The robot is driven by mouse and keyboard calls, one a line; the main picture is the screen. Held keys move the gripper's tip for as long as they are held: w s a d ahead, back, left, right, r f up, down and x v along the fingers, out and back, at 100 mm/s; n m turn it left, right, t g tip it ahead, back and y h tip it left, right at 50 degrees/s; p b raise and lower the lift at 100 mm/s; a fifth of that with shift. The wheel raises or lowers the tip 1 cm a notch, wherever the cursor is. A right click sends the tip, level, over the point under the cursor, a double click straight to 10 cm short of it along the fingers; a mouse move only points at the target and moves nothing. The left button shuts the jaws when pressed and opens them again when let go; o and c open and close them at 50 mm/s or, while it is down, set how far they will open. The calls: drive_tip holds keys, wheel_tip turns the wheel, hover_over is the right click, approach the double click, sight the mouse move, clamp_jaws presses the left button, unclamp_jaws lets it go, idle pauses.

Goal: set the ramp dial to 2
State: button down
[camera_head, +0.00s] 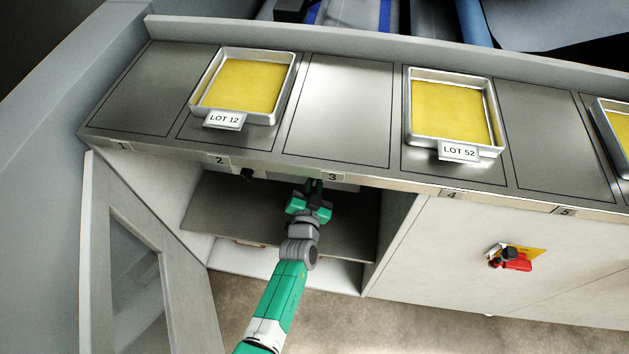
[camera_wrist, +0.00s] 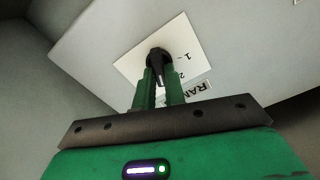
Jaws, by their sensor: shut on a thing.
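The ramp dial (camera_wrist: 158,56) is a black knob on a white plate (camera_wrist: 132,66) in the wrist view. The plate carries the marks 1 and 2 and a partly hidden label starting "RAM". My gripper (camera_wrist: 160,78) is shut on the knob, with one finger on each side. A pale line on the knob shows between the fingers; I cannot tell which mark it points to. In the head view my gripper (camera_head: 314,188) is under the counter edge below number 3, and the dial is hidden there.
The open cabinet has a dark shelf (camera_head: 235,215) below my gripper and an open door (camera_head: 150,250) at left. Trays marked LOT 12 (camera_head: 292,75) and LOT 52 (camera_head: 410,110) stand on top. A red-handled switch (camera_head: 517,264) is at right.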

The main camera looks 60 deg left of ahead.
drive_tip(key=shift+s+a+n+b, duration=0.1)
drive_tip(key=shift+n+b, duration=0.55)
drive_tip(key=shift+n, duration=1.45)
drive_tip(key=shift+s+n+b, duration=0.1)
drive_tip(key=shift+n+b, duration=0.5)
drive_tip(key=shift+n, duration=1.5)
drive_tip(key=c, duration=1.5)
unclamp_jaws()
drive_tip(key=shift+o, duration=0.2)
